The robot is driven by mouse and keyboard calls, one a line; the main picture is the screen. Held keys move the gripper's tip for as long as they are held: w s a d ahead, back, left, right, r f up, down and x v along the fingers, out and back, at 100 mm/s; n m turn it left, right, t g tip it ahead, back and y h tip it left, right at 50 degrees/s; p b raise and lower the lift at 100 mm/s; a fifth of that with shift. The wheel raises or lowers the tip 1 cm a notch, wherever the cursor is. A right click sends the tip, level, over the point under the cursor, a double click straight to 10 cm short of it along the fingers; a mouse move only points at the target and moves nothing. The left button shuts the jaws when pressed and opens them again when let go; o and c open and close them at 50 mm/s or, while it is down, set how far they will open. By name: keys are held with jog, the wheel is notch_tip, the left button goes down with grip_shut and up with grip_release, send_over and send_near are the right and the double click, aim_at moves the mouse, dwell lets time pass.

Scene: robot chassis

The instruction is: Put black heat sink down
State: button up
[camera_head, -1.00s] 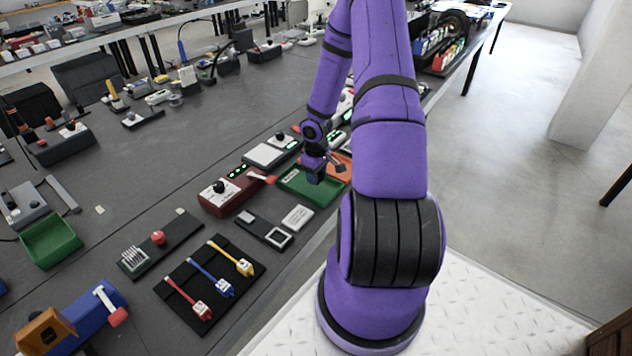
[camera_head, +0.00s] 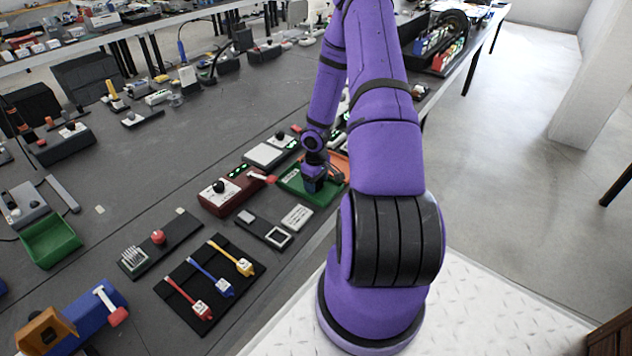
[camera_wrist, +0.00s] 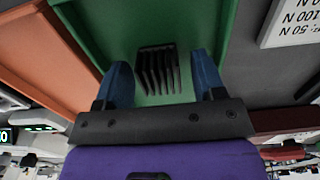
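The black heat sink (camera_wrist: 158,66), a small finned block, lies in the green tray (camera_wrist: 195,22) in the wrist view, its fins pointing toward my gripper. My gripper (camera_wrist: 164,80) is open, with one blue finger on each side of the heat sink and a visible gap on both sides. In the head view my gripper (camera_head: 314,188) is low over the green tray (camera_head: 291,184) near the table's front edge. The heat sink cannot be made out there.
An orange tray (camera_wrist: 42,45) adjoins the green one and shows in part behind my arm. A dark red box (camera_head: 226,192) with a black knob and red lever stands left of the green tray. A black mat (camera_head: 212,285) with several coloured tools lies nearer.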

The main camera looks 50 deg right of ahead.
jog(key=shift+r, duration=0.1)
notch_tip(320, 180, up, 12)
jog(key=a+r+h, duration=0.1)
jog(key=a+r, duration=0.4)
jog(key=r, duration=0.3)
jog(key=a+r+t+h, duration=0.1)
jog(key=a+r, duration=0.3)
jog(key=r, duration=0.4)
jog(key=a+r+h, duration=0.1)
jog(key=a+r, duration=0.4)
jog(key=r, duration=0.4)
jog(key=s+a+r+t+y, duration=0.1)
jog(key=s+a+r+t, duration=0.1)
jog(key=s+a+r, duration=0.4)
jog(key=s+a+r+t+y, duration=0.2)
jog(key=s+a+r, duration=0.5)
jog(key=s+a, duration=0.4)
jog(key=shift+s+m, duration=0.35)
jog(key=shift+m, duration=0.05)
